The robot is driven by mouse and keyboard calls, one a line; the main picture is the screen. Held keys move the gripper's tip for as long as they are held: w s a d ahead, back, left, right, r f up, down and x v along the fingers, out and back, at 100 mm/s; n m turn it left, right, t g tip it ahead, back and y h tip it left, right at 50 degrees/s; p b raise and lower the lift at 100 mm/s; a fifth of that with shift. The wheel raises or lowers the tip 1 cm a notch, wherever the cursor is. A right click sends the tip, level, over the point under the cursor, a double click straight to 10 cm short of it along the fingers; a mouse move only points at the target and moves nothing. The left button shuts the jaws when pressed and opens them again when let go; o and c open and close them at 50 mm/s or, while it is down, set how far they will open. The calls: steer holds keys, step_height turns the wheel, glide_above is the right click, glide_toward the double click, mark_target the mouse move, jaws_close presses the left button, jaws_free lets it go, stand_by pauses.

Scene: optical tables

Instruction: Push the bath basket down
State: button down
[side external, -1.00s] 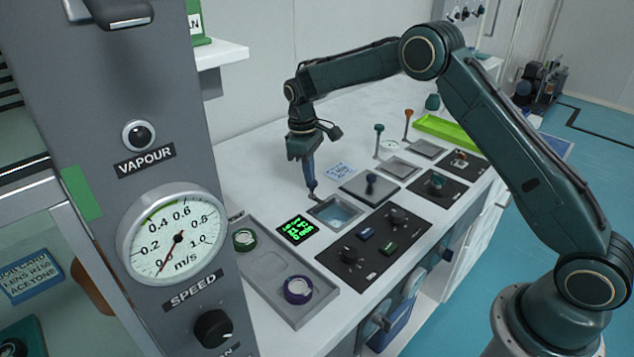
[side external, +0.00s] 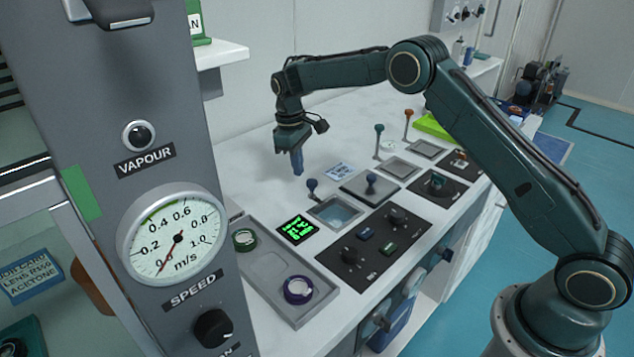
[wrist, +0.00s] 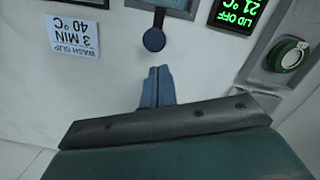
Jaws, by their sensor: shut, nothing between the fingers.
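The water bath (side external: 337,214) is a small square basin of blue liquid set in the white bench; a corner of it shows at the top of the wrist view (wrist: 180,4). The bath basket's handle (side external: 312,184) is a dark blue round knob on a short stem at the bath's back-left edge. In the wrist view the knob (wrist: 154,40) lies just beyond my fingertips. My gripper (side external: 297,172) is shut and empty, above and slightly left of the knob, apart from it. The basket's body cannot be made out in the liquid.
A green-lit display (side external: 297,229) sits left of the bath; the wrist view reads LID OFF, 21 °C. A grey lid with a knob (side external: 371,186) lies right of the bath. A black control panel (side external: 373,249) is in front.

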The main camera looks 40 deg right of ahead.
step_height(320, 180, up, 7)
steer(key=shift+w+a+r, duration=0.15)
steer(key=shift+w+r, duration=0.05)
steer(key=shift+w, duration=0.1)
stand_by(0.6)
steer(key=s+d+r+m+t, duration=0.2)
steer(key=s+r+t, duration=0.1)
steer(key=s+r, duration=1.5)
steer(key=s+f+m+t, duration=0.1)
steer(key=s+f, duration=0.2)
steer(key=s, duration=0.9)
steer(key=s+a+f+m+t, duration=0.1)
steer(key=s+f+t, duration=0.1)
steer(key=s, duration=1)
steer(key=shift+f+m+t, duration=0.3)
steer(key=shift+f+m, duration=0.1)
steer(key=shift+f, duration=0.2)
